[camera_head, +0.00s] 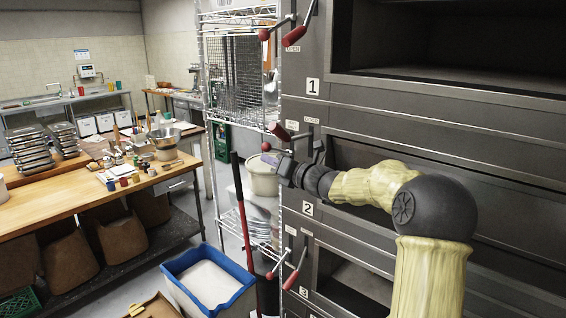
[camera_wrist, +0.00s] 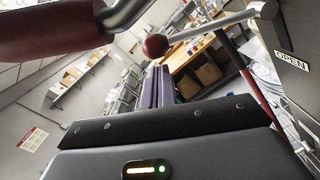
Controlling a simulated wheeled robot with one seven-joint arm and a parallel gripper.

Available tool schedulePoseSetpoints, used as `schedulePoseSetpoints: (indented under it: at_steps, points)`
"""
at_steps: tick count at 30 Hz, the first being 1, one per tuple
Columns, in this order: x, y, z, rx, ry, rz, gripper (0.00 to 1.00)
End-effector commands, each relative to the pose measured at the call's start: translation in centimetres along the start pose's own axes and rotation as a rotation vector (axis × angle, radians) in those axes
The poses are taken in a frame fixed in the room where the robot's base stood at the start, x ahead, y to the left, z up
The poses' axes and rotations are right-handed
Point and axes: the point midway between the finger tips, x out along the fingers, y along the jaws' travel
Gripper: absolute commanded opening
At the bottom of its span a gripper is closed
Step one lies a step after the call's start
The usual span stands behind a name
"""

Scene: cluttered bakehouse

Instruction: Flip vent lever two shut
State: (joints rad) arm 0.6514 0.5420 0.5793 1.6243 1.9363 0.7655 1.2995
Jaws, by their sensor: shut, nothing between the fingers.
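Vent lever two is at the oven's second deck, above the number 2 plate (camera_head: 308,208). It has a red ball end (camera_head: 266,146), also in the wrist view (camera_wrist: 155,45), where its steel rod runs right to a pivot beside an OPEN label (camera_wrist: 291,62). A thicker red handle (camera_head: 279,131) sits close by and crosses the wrist view's top left (camera_wrist: 50,30). My gripper (camera_head: 272,159) is shut and empty, just below the ball in the head view. In the wrist view the fingers (camera_wrist: 158,85) point towards the ball; contact cannot be told.
Decks one and three have similar red levers (camera_head: 294,36) (camera_head: 290,280). A wire rack (camera_head: 232,75) stands left of the oven. A blue-rimmed bin (camera_head: 208,280) and red pole (camera_head: 243,220) stand below.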

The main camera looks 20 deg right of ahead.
Motion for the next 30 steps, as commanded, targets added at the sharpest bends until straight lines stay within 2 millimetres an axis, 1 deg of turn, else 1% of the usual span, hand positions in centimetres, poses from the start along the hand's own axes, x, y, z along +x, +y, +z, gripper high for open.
schedulePoseSetpoints:
  at_steps: [1, 6, 23, 26, 30]
  points:
    - [0.3, 0.5, 0.2, 0.000, 0.003, 0.006, 0.00]
    - [0.7, 1.1, 0.3, -0.002, 0.008, 0.013, 0.00]
    - [0.8, 1.2, 0.5, -0.005, 0.006, 0.016, 0.00]
    - [0.7, 1.2, 0.2, -0.005, 0.005, 0.016, 0.00]
    - [0.7, 1.1, -0.8, -0.004, 0.008, 0.017, 0.00]
